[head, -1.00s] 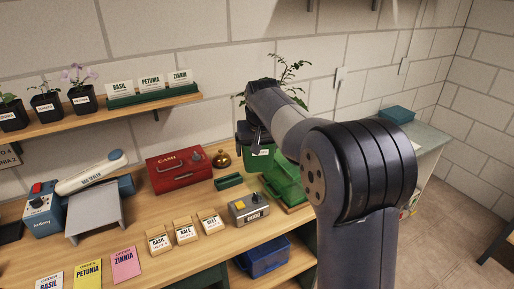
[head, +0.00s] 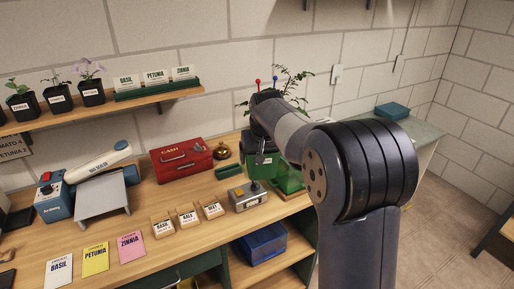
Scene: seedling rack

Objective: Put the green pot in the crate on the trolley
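My gripper (head: 257,146) is over the right part of the workbench, its fingers small and partly hidden by my own arm. A green pot (head: 269,169) with a white label shows at the fingers, largely covered by them. The pot keeps its place at the fingers while they move, so they look shut on it, though the contact itself is hidden. Leafy stems (head: 293,82) rise behind my arm, likely from this pot. I cannot make out a trolley or its crate.
A green see-through container (head: 289,178) stands close right of the pot. A metal box (head: 248,196), a brass bell (head: 222,151) and a red cash box (head: 181,160) stand left of it. A blue bin (head: 263,244) sits under the bench.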

